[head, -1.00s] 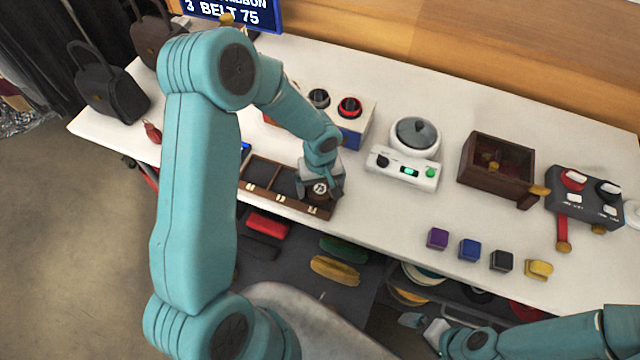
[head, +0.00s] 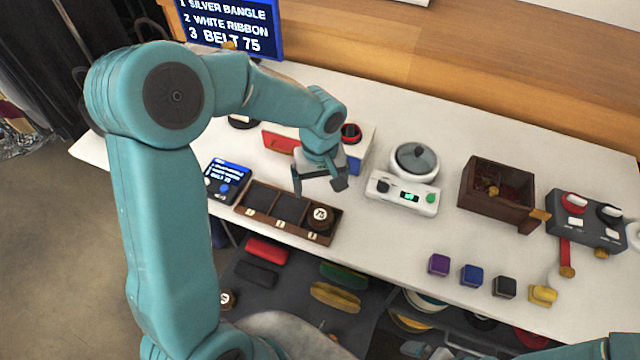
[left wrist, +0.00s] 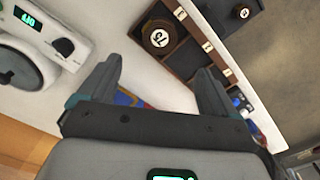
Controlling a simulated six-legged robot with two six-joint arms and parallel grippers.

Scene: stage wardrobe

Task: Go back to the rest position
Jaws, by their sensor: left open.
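My left gripper (head: 320,188) is open and empty above the table, behind the brown tray (head: 263,226) with compartments. In the left wrist view its two fingers (left wrist: 160,85) stand apart with nothing between them. A round brown item marked 75 (head: 320,216) sits in the tray's right compartment; it also shows in the left wrist view (left wrist: 158,36). The tray's other compartments look empty. My right gripper (head: 428,351) shows only partly at the bottom edge, and its jaws cannot be made out.
To the right are a white scale (head: 402,194), a dark wooden box (head: 497,196), a grey switch panel (head: 588,222) and several coloured blocks (head: 471,275). A small blue screen (head: 228,178) stands left of the tray.

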